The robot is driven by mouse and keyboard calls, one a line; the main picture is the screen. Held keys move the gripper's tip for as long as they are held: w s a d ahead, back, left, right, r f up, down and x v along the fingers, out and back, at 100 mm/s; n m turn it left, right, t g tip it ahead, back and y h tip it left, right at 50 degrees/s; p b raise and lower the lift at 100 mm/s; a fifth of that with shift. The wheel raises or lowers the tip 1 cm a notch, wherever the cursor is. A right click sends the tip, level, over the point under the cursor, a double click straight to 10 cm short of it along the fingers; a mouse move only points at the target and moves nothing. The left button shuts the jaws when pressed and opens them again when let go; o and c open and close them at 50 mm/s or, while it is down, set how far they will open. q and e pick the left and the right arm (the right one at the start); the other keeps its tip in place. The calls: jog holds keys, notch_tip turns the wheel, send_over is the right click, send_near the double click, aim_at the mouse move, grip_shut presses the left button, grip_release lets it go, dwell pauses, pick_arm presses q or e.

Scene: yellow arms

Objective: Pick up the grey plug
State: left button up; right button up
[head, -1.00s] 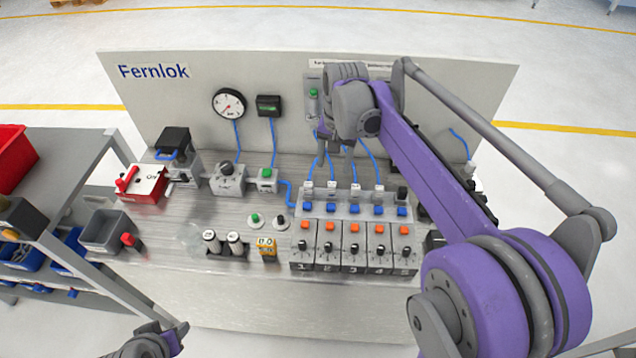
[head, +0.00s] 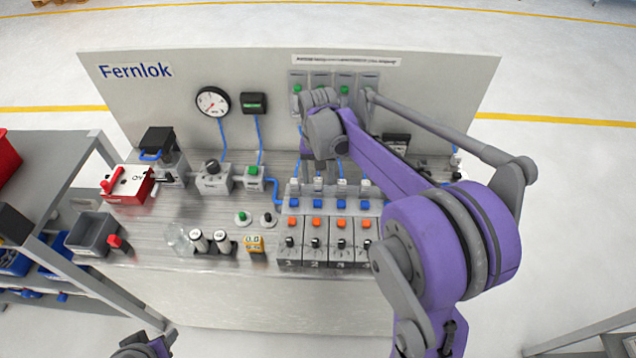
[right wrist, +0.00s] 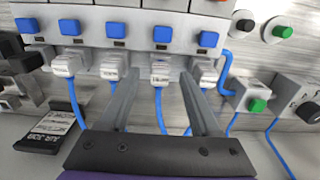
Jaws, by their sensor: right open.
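Several light grey plugs on blue hoses sit in a row along the back of the valve block (head: 300,257); the pictures do not clearly set one apart as the grey plug. My right gripper (right wrist: 160,80) is open. In the right wrist view, one plug (right wrist: 162,73), second from the right, lies between its fingers, seated in the block with its hose running back. In the head view this is the second plug from the left (head: 318,185). My right gripper also shows in the head view (head: 325,172), behind the block. Whether the fingers touch the plug cannot be told.
Neighbouring plugs (right wrist: 113,68) (right wrist: 206,73) stand close on both sides. Blue hoses run beneath the fingers. A dark fitting (right wrist: 22,62) sits at the far end. The upright Fernlok panel (head: 165,100) closes off the bench's back. A grey bin (head: 93,233) stands at left.

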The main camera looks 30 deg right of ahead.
jog(key=shift+f, duration=0.8)
grip_shut()
jog(key=shift+r, duration=0.1)
